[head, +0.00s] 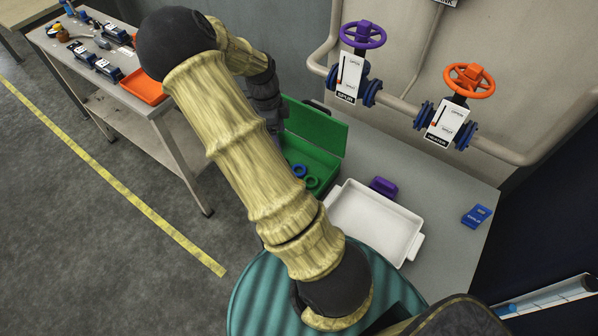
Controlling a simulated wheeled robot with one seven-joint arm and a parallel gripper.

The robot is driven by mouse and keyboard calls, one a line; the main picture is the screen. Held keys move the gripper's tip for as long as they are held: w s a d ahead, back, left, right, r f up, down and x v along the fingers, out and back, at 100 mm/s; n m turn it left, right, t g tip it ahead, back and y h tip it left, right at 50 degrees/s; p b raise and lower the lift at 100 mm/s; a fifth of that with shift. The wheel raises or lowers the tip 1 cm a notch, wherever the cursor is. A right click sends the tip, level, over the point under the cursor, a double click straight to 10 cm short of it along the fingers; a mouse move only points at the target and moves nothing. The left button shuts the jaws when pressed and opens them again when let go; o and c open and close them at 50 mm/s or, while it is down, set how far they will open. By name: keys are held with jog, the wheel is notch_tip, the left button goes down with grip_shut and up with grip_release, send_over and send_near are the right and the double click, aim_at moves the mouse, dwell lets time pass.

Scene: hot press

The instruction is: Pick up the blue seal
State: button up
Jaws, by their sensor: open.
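A blue ring, the blue seal (299,171), lies in the open green box (325,158) on the grey bench. A green ring (312,183) lies beside it, toward the lower right. My arm crosses the picture in front of the left part of the box and hides what is there. My dark wrist shows beyond the arm, above the box's left side. My gripper's fingers are hidden behind the arm, so their distance from the seal cannot be told.
A white tray (415,258) stands right of the box, with a purple object (383,187) behind it. A blue object (476,216) lies at the bench's right. Purple (362,34) and orange (469,80) valve wheels stand above. A side table with an orange tray (145,87) is at left.

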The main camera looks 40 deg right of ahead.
jog(key=w+d+m, duration=0.1)
jog(key=m, duration=0.1)
jog(key=w+d+f+m, duration=0.1)
jog(key=m, duration=0.1)
jog(key=shift+w+d+f+g+h, duration=0.15)
jog(key=shift+w+d+g+h, duration=0.15)
jog(key=shift+d+h, duration=0.1)
jog(key=p+x, duration=0.2)
jog(key=x, duration=1)
jog(key=shift+f, duration=0.15)
jog(key=shift+f, duration=0.1)
jog(key=shift+p+x, duration=1.3)
jog(key=shift+x, duration=1.25)
jog(key=shift+w, duration=0.1)
jog(key=c, duration=1.1)
